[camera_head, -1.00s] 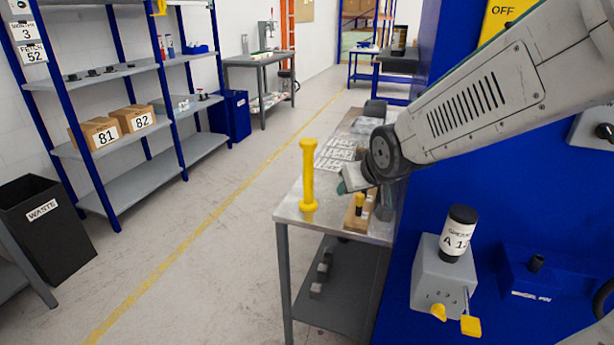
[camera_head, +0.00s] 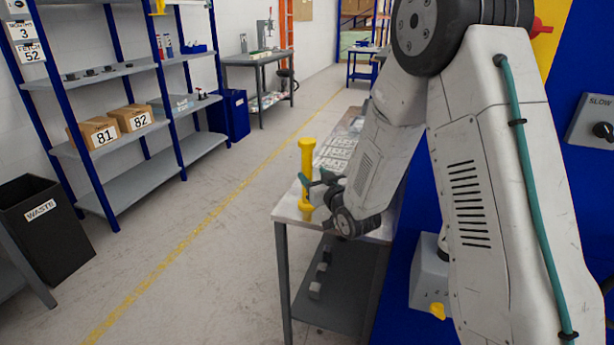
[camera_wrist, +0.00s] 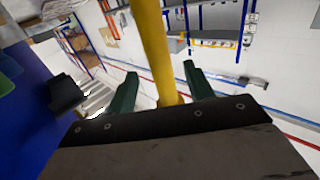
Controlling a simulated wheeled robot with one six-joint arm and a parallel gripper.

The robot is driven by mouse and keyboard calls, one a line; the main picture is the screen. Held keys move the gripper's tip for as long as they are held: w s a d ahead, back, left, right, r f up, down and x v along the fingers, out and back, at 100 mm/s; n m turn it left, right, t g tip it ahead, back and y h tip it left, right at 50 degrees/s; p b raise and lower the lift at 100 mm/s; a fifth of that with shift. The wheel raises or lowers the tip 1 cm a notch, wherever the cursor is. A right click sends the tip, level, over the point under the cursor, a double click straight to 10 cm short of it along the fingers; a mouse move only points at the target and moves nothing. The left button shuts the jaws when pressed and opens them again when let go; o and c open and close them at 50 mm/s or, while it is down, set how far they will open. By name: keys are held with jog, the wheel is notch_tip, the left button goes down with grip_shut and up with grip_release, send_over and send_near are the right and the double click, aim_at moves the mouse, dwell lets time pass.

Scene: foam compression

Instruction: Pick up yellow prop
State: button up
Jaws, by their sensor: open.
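The yellow prop (camera_head: 306,158) stands upright near the left front corner of the metal table (camera_head: 291,208), shaped like a post with a wider head and base. My gripper (camera_head: 311,181) is at the middle of the prop's height, its green fingers open. In the wrist view the yellow prop (camera_wrist: 156,45) rises between the two open fingers of my gripper (camera_wrist: 158,85), with a gap visible to the finger on each side. The prop's base is hidden in the wrist view. I see no sign that the fingers grip it.
My arm hides much of the right part of the table. White sheets or cards (camera_head: 336,146) lie behind the prop. A blue wall or machine (camera_head: 585,180) stands on the right. The floor (camera_head: 170,240) left of the table is clear, up to the waste bin (camera_head: 42,225) and shelves.

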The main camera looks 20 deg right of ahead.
aim_at(309, 170)
jog(key=shift+w+a+r, duration=0.1)
jog(key=shift+w+a, duration=0.15)
jog(key=shift+w, duration=0.95)
jog(key=shift+w+a+r, duration=0.1)
jog(key=shift+w+a, duration=0.1)
jog(key=shift+w, duration=0.95)
grip_shut()
jog(key=shift+r, duration=0.1)
